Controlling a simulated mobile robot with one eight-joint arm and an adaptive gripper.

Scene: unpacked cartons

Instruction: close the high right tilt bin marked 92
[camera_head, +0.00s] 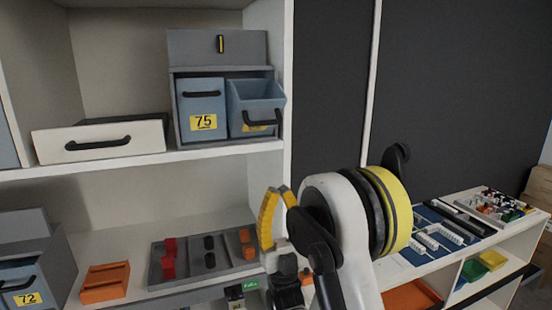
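The high right tilt bin (256,93) is a blue bin on the upper shelf. It is tilted forward and open, with its top showing. Its black handle (262,119) hangs in front of a yellow label, so the number cannot be read. A blue bin marked 75 (203,92) stands shut beside it on the left. My gripper (278,193) has yellow fingers and is below the tilted bin, slightly right of it and apart from it in the picture.
A grey flap front (217,47) is above the bins. A white drawer (99,140) juts out at left. The shelf's upright panel (281,170) is at right.

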